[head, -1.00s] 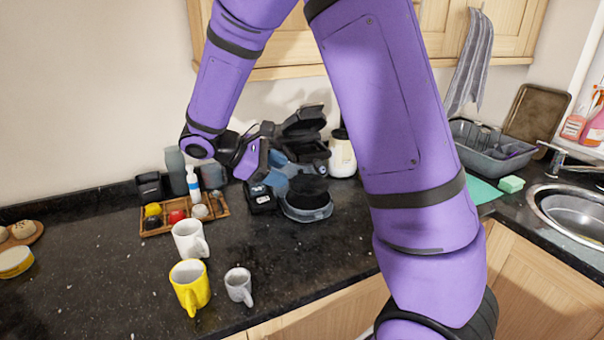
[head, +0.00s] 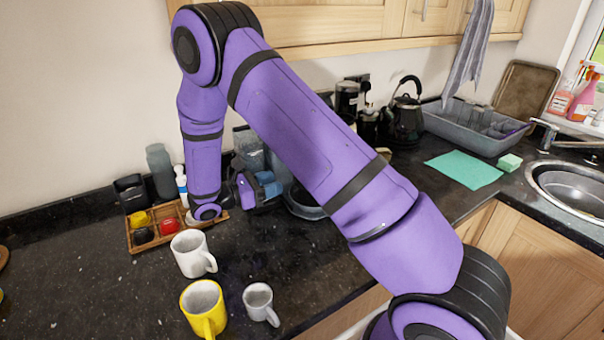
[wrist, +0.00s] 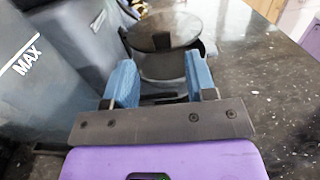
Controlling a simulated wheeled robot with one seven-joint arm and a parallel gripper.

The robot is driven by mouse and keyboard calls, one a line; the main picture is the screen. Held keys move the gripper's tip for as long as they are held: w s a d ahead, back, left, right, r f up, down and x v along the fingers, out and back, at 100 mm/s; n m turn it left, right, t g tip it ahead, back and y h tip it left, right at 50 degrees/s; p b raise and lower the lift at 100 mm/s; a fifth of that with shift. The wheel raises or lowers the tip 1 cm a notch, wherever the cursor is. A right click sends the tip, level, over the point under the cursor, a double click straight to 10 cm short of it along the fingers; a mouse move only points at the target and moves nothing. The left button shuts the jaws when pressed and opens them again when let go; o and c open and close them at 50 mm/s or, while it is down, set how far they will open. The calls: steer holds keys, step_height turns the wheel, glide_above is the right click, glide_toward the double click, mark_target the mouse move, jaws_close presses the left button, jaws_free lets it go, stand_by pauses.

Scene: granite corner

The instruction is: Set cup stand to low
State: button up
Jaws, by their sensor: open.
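The cup stand (wrist: 165,33) is a round dark plate on a grey support at the front of the coffee machine. In the wrist view it lies just beyond my gripper (wrist: 160,82), whose two blue fingers are apart with nothing clearly held between them. I cannot tell whether a finger touches the stand's support. In the head view my gripper (head: 268,187) is low beside the coffee machine (head: 303,202). My arm hides most of the machine and the stand there. The machine's grey tank (wrist: 35,65) marked MAX fills the left of the wrist view.
A wooden tray (head: 134,243) with small pots stands left of my gripper. A white mug (head: 190,255), a yellow mug (head: 204,308) and a small grey mug (head: 258,300) stand in front. A black kettle (head: 404,118) is behind right.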

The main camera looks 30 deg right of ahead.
steer(key=d, duration=0.6)
steer(key=s+d, duration=0.1)
steer(key=d, duration=0.2)
steer(key=shift+d, duration=0.2)
steer(key=shift+c, duration=0.5)
